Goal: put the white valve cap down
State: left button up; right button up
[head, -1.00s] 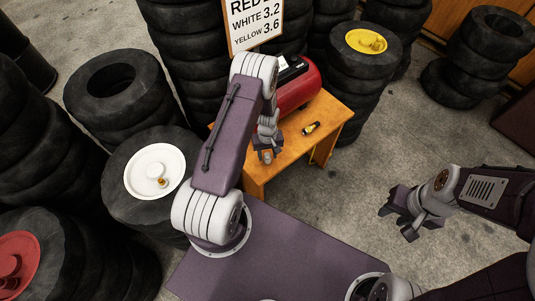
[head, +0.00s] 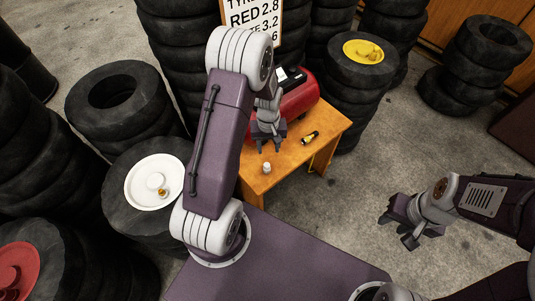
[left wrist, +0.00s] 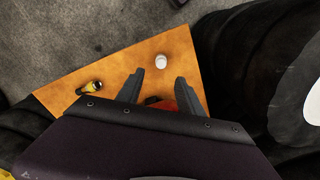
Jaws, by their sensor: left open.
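The white valve cap (head: 267,168) stands on the orange wooden table (head: 294,158), near its front left edge. It also shows in the left wrist view (left wrist: 161,62), just beyond the fingertips and roughly between their lines. My left gripper (head: 271,149) is open and empty, above and behind the cap, apart from it. Its two spread fingers show in the left wrist view (left wrist: 159,80). My right gripper (head: 396,224) is open and empty, out over the floor to the right of the table.
A black-and-yellow tool (head: 310,138) lies on the table, with a red compressor (head: 299,92) behind it. Tyre stacks surround the table; one at left bears a white wheel rim (head: 152,190), another a red one (head: 14,268), and a back stack a yellow one (head: 363,51).

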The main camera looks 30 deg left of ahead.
pick_arm(q)
jog(key=s+d+r+m+t+p, duration=0.1)
jog(key=s+d+r+m, duration=0.5)
jog(key=s+r, duration=0.6)
jog(key=shift+d, duration=0.3)
